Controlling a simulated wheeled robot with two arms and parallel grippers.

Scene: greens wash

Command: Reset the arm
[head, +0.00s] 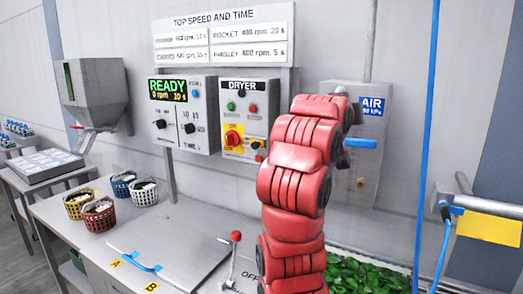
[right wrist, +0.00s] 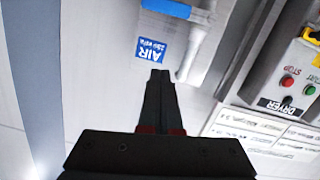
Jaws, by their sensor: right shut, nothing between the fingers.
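My right arm (head: 295,170) is raised in the middle of the head view, a red segmented arm in front of the wall. Its gripper is hidden in the head view. In the right wrist view my right gripper (right wrist: 161,74) is shut and empty, its fingertips together in front of the grey wall near the blue AIR label (right wrist: 151,50). A blue valve handle (right wrist: 167,8) shows above the label. In the head view the blue handle (head: 360,143) is just right of my arm, under the AIR label (head: 373,106). My left gripper is not in view.
The READY control box (head: 201,132) and DRYER box (head: 238,158) are on the wall left of my arm. Several small baskets (head: 98,213) stand on the bench. A red-knobbed lever (head: 236,237) stands close by my arm. Green leaves (head: 365,275) lie at lower right. A blue hose (head: 427,140) hangs right.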

